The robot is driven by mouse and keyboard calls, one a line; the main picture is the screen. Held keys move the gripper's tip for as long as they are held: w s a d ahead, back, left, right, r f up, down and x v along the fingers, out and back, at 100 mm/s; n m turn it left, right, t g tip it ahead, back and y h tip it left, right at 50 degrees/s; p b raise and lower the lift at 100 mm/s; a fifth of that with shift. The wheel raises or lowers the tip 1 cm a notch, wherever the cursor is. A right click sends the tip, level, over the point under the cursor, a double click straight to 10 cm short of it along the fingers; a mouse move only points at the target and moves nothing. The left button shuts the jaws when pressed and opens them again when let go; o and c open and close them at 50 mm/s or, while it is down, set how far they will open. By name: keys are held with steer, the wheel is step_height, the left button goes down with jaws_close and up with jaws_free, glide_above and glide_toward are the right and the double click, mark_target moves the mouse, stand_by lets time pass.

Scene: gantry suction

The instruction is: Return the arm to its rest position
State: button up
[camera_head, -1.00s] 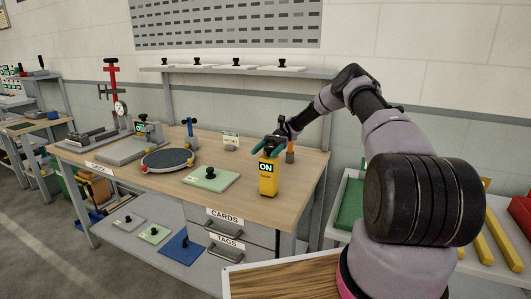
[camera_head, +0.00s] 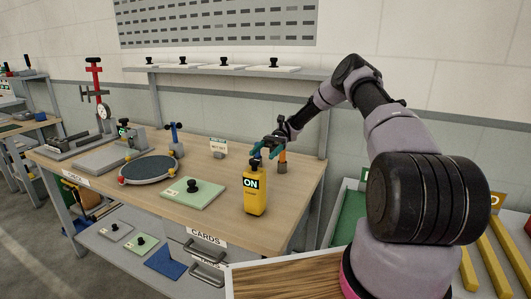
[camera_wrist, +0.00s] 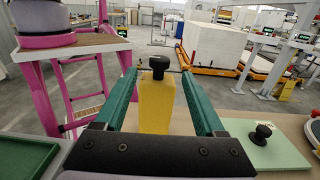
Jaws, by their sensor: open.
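My gripper (camera_head: 268,150) is at the end of my arm, over the right part of the wooden workbench (camera_head: 120,185). In the wrist view its two green fingers (camera_wrist: 158,80) stand wide apart. A yellow box (camera_head: 255,198) with an "ON" display and a black knob stands upright on the bench just in front of the gripper. In the wrist view the yellow box (camera_wrist: 156,105) and its black knob show between the fingers, with gaps on both sides. I cannot tell how far below or beyond the fingertips it is.
A green plate (camera_head: 192,194) with a black knob and a round dark turntable (camera_head: 153,168) lie left of the box. An orange-handled tool (camera_head: 282,161) stands behind the gripper. A shelf (camera_head: 225,71) with several knobbed plates runs behind. A green tray (camera_head: 350,212) is at right.

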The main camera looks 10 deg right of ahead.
steer(key=shift+w+d, duration=0.1)
steer(key=shift+w, duration=0.05)
steer(key=shift+r, duration=0.1)
steer(key=s+d+r+n+t+h, duration=0.1)
steer(key=s+r+t+h, duration=0.35)
steer(key=r, duration=0.35)
steer(key=s+d+r+n+t+h, duration=0.25)
steer(key=s+r+t, duration=0.25)
steer(key=r, duration=0.4)
steer(key=s+d+r+t, duration=0.3)
steer(key=s+r+t, duration=0.2)
steer(key=s+t, duration=0.1)
steer(key=s+d+r+t+h, duration=0.1)
steer(key=s+d+r+t, duration=0.2)
steer(key=s, duration=0.6)
steer(key=shift+d+r+m+t, duration=0.15)
steer(key=shift+r+m+t, duration=0.2)
steer(key=shift+r+t, duration=1.15)
steer(key=shift+f+t, duration=0.25)
steer(key=shift+f, duration=0.05)
